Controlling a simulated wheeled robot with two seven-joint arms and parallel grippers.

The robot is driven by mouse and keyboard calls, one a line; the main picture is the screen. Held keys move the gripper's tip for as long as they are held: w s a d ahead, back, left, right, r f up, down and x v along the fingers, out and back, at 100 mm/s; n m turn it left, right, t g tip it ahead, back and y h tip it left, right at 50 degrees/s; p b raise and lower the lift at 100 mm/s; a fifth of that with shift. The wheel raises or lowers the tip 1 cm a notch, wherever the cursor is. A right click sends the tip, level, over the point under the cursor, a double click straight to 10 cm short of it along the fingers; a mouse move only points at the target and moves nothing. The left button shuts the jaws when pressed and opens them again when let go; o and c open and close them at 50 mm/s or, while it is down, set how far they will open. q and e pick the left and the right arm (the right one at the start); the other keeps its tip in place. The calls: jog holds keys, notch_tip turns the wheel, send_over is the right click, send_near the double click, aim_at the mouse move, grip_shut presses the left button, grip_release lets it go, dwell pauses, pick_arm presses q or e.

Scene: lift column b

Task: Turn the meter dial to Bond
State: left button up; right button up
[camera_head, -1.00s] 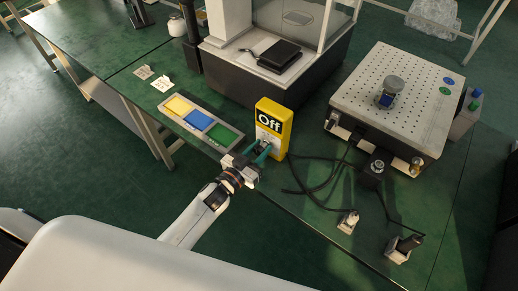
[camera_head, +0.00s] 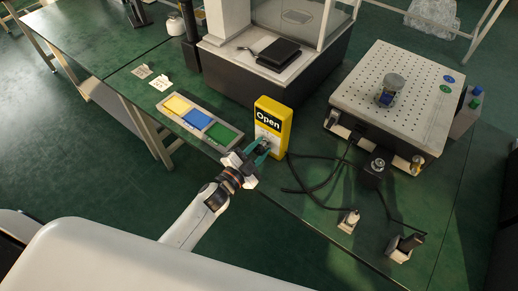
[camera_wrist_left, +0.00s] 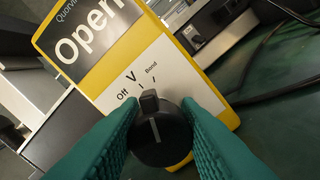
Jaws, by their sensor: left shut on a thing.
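The yellow meter (camera_head: 270,128) stands on the green bench, and its black display reads "Open". In the left wrist view the meter (camera_wrist_left: 207,97) shows a white face with the marks Off, V and Bond around a black dial (camera_wrist_left: 160,135). A light line on the dial points up the face, near the V mark. My left gripper (camera_head: 262,152) is at the front of the meter. In the left wrist view its two green fingers (camera_wrist_left: 160,140) are shut on the dial, one on each side. My right gripper is not in view.
A tray with yellow, blue and green pads (camera_head: 200,120) lies left of the meter. Black cables (camera_head: 310,180) run over the bench to the right. A perforated metal plate (camera_head: 390,85) and a glass-sided cabinet (camera_head: 275,60) stand behind.

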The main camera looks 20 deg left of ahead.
pick_arm(q)
jog(key=shift+m, duration=0.4)
jog(key=o, duration=1)
jog(key=b+v, duration=0.1)
jog(key=v, duration=1.1)
jog(key=shift+r+b, duration=0.1)
jog(key=shift+b, duration=0.2)
